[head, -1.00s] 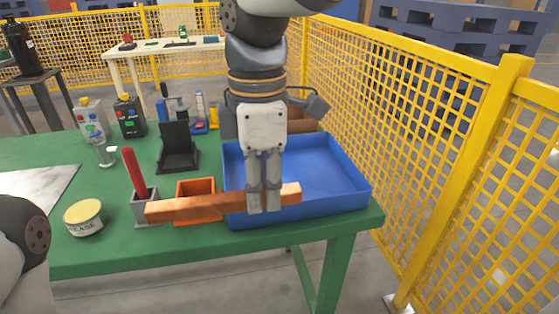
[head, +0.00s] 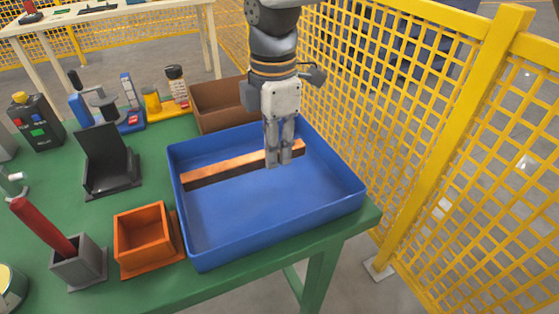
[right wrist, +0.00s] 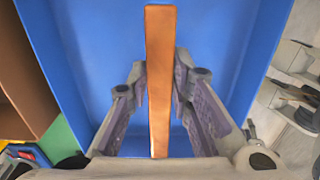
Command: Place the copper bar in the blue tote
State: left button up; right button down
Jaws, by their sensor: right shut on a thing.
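The copper bar (head: 225,168) lies lengthwise left to right within the walls of the blue tote (head: 270,238), towards its back. A dark band shows along the bar's lower side, and I cannot tell whether it touches the tote floor. My right gripper (head: 278,160) points down into the tote and is shut on the bar near its right end. In the right wrist view the bar (right wrist: 160,60) runs between the two fingers, with the blue tote (right wrist: 80,45) behind it. My left gripper is not in view.
An orange bin (head: 143,238) and a grey holder with a red stick (head: 80,262) stand left of the tote. A brown bin (head: 215,102) is behind it. A black stand (head: 108,165) is at the left. A yellow mesh fence (head: 420,130) runs along the right.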

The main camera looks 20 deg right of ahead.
aim_at(283, 177)
jog(key=shift+w+d+f, duration=0.1)
jog(key=shift+d+f, duration=0.2)
jog(key=shift+f, duration=0.15)
jog(key=f, duration=0.1)
jog(key=d+f, duration=0.1)
jog(key=f, duration=0.2)
jog(key=shift+w+d+f, duration=0.2)
jog(key=shift+w+d, duration=0.05)
jog(key=shift+d, duration=0.1)
jog(key=shift+f, duration=0.2)
jog(key=shift+a+r, duration=0.1)
jog(key=c, duration=1.4)
grip_release()
jog(key=shift+c, duration=0.2)
